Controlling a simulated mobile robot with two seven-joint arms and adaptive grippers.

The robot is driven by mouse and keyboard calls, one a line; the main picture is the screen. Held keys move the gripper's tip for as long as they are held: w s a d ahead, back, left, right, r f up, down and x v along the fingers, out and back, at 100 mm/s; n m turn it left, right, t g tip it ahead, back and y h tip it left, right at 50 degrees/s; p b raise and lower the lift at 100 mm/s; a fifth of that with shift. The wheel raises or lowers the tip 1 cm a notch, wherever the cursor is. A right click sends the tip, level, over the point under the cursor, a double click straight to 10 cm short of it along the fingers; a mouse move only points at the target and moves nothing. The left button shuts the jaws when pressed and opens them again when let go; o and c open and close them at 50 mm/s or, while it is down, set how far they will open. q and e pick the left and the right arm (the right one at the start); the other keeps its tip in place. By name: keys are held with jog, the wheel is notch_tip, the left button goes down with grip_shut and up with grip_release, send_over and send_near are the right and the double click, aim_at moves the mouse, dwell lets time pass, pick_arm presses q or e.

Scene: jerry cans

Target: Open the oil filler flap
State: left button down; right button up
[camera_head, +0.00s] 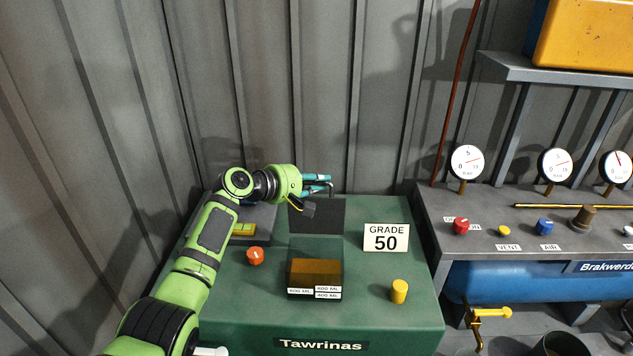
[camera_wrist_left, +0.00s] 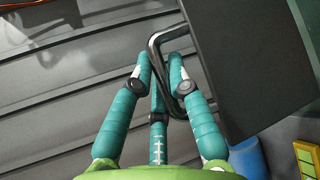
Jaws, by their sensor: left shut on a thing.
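The filler flap (camera_head: 318,215) is a dark rectangular panel at the back of the green machine (camera_head: 415,285). It also fills the upper right of the left wrist view (camera_wrist_left: 255,60). A bent metal handle (camera_wrist_left: 154,48) stands out from its edge; its end also shows in the head view (camera_head: 330,186). My left gripper (camera_head: 323,184), with teal fingers, is at the flap's far side. In the left wrist view its fingers (camera_wrist_left: 162,62) are shut on the handle. I cannot tell the flap's exact angle. My right gripper is not in view.
A glass-like box with amber liquid (camera_head: 316,271), a red knob (camera_head: 255,256), a yellow knob (camera_head: 399,291) and a "GRADE 50" sign (camera_head: 387,238) stand on the machine. The corrugated wall (camera_head: 350,90) is close behind. A gauge bench (camera_head: 520,220) stands right.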

pick_arm(q)
jog(key=c, duration=1.2)
grip_release()
jog(key=v, duration=1.2)
jog(key=shift+f, duration=0.1)
